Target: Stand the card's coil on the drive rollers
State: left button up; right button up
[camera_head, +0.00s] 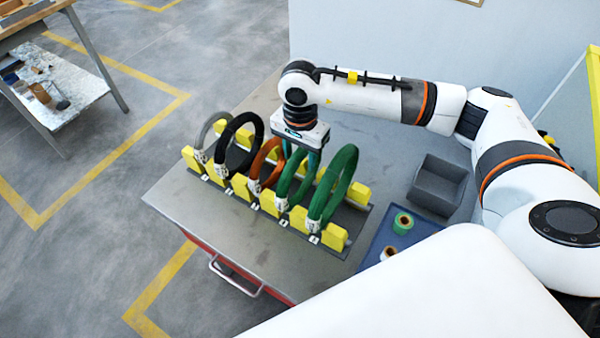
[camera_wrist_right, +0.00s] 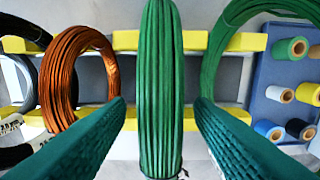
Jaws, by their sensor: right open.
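Several coils stand upright in a row in a rack with yellow blocks (camera_head: 334,237): a grey coil (camera_head: 204,131), a black coil (camera_head: 230,131), an orange coil (camera_head: 258,165), a green coil (camera_head: 284,183) and another green coil (camera_head: 340,180) at the right end. My right gripper (camera_head: 300,157) points down over the first green coil. In the wrist view its two fingers are open, one on each side of this green coil (camera_wrist_right: 160,85), with visible gaps. The orange coil (camera_wrist_right: 70,80) is left of the fingers. The card and drive rollers are not identifiable. My left gripper is not visible.
A blue tray (camera_head: 375,245) with spools (camera_head: 403,223) is on the table right of the rack. A grey open box (camera_head: 437,186) stands behind it. The table's front left (camera_head: 185,205) is clear. A workbench (camera_head: 60,85) stands at far left.

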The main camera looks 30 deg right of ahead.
grip_shut()
jog(key=shift+r, duration=0.15)
dwell(1.2)
